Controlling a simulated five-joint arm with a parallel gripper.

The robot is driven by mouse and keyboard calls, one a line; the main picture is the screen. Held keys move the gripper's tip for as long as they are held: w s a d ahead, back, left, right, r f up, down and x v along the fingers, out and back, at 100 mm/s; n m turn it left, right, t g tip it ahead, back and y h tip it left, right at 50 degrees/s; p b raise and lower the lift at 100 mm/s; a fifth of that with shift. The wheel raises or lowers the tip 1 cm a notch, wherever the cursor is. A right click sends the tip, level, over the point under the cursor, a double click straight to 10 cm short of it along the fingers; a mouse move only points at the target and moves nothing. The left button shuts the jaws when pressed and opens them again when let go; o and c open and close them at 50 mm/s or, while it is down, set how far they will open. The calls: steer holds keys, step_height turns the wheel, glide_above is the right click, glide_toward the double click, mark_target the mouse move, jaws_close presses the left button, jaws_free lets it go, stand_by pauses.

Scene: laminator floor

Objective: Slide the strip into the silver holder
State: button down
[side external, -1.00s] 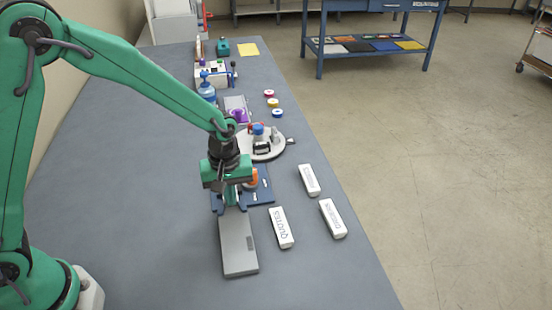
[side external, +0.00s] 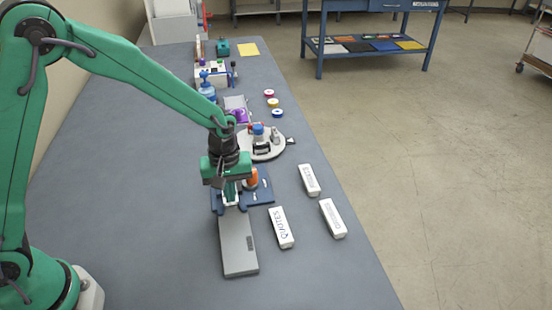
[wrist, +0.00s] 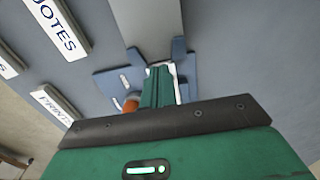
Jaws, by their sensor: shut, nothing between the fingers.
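The silver holder (side external: 238,250) is a long, flat grey bar lying on the bench. Its far end meets the blue fixture just beyond my gripper; it also shows in the wrist view (wrist: 150,25). My gripper (side external: 230,203) points down over that end, its fingers shut with nothing between them. In the wrist view the green fingers (wrist: 160,72) are at the blue fixture, with a little white showing beside them. I cannot tell whether that white is the strip. White pieces with printed labels lie to the right, one reading QUOTES (side external: 281,228).
The blue fixture plate (side external: 263,196) lies under my gripper, with an orange part (side external: 251,179) on it. Two other white labelled pieces (side external: 309,179) (side external: 332,218) lie near the right edge. A round turntable (side external: 265,150) stands farther back. The left bench is clear.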

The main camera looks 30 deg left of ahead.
steer(key=shift+s+d, duration=0.2)
steer(key=shift+r, duration=0.1)
step_height(320, 180, up, 7)
stand_by(1.4)
step_height(320, 180, up, 5)
steer(key=shift+f, duration=0.1)
stand_by(0.7)
